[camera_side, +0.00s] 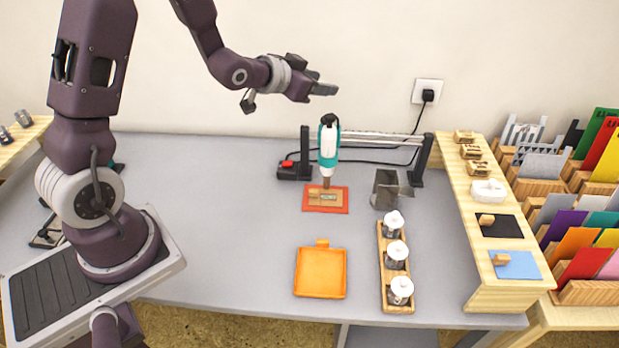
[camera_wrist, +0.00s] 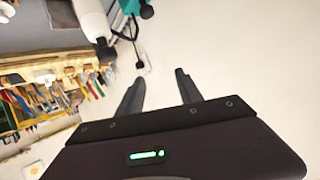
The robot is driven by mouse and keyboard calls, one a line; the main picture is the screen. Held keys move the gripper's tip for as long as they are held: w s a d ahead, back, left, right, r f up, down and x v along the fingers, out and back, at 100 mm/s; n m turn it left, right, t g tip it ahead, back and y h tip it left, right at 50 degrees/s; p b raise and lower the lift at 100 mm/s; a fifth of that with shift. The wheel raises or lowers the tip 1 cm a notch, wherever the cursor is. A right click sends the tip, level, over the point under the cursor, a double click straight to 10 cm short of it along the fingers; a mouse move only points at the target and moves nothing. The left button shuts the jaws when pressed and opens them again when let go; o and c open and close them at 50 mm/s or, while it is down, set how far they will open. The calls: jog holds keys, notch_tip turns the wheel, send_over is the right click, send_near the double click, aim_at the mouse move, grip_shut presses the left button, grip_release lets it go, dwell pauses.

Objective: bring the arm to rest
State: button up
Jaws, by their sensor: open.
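My gripper (camera_side: 322,83) is raised high above the back of the table in the side view, pointing right toward the wall. It is empty and touches nothing. In the wrist view its two fingers (camera_wrist: 158,90) stand apart with bare wall between them. My arm reaches up from its base at the left of the table. The grey table (camera_side: 220,215) lies well below the gripper.
A white and teal tool (camera_side: 328,142) stands over a red mat (camera_side: 340,207). An orange tray (camera_side: 320,272), a wooden rack (camera_side: 382,262) with white-topped jars and a wooden shelf (camera_side: 460,200) stand in front and right. The table's left middle is clear.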

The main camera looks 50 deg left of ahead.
jog(key=s+d+r+g, duration=0.3)
jog(key=s+d+r, duration=0.1)
jog(key=s+r, duration=0.4)
jog(key=s+d+g, duration=0.2)
jog(key=s+d, duration=0.2)
jog(key=s, duration=0.8)
jog(key=s+d+n+g+h, duration=0.1)
jog(key=s+d, duration=0.3)
jog(key=s, duration=0.9)
jog(key=shift+s+d+r+g+h, duration=0.2)
jog(key=shift+g+h, duration=0.1)
jog(key=shift+g, duration=0.4)
